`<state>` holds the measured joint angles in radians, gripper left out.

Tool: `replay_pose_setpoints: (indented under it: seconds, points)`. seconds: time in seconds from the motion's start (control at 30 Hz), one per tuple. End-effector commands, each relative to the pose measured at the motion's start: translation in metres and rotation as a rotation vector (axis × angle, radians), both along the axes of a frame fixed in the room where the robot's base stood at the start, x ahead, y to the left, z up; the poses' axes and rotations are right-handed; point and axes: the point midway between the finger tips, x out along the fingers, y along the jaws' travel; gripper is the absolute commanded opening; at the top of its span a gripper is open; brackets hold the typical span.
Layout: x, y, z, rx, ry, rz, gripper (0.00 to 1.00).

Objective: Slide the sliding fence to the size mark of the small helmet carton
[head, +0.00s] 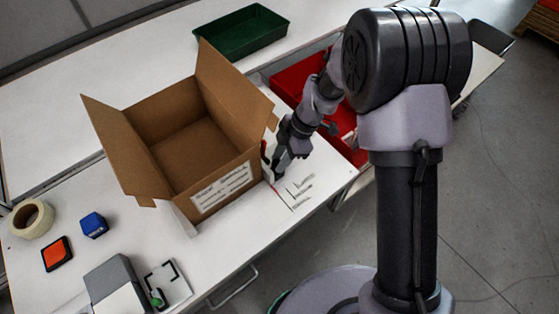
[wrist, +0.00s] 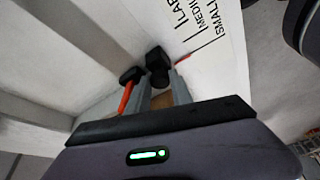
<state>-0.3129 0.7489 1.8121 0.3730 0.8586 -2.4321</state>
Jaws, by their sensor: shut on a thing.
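My gripper (head: 279,168) reaches down beside the right side of the open brown carton (head: 226,178). In the wrist view my gripper (wrist: 146,78) is shut on part of the sliding fence, mostly hidden by the fingers. A thin red pointer (wrist: 183,58) shows just beyond the fingers, close to the end of the line by SMALL; exact alignment cannot be told. The size marks (wrist: 200,28) read large, medium and small, partly cut off. They also show in the head view as short dark lines (head: 297,190), right of the gripper. The carton's front label (head: 222,187) is unreadable.
A green tray (head: 241,31) stands at the back and a red bin (head: 297,78) behind my arm. A tape roll (head: 31,219), blue block (head: 94,225), orange-topped pad (head: 57,254) and grey box (head: 112,279) are at the left. The table's front edge is near the marks.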

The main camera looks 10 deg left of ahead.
Motion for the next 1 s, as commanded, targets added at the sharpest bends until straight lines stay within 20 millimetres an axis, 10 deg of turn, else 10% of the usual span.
replay_pose_setpoints:
  seconds: [0.07, 0.1, 0.2, 0.57, 1.0]
  points:
    - [-0.001, 0.0, 0.001, -0.002, 0.001, 0.001, 0.0]
    - [-0.001, 0.0, 0.001, -0.002, 0.001, 0.001, 0.29]
    - [-0.001, 0.0, 0.001, -0.002, 0.001, 0.001, 0.48]
    - [0.001, -0.002, 0.008, 0.0, -0.001, 0.0, 0.48]
    - [0.024, -0.047, 0.132, 0.0, -0.002, -0.002, 0.48]
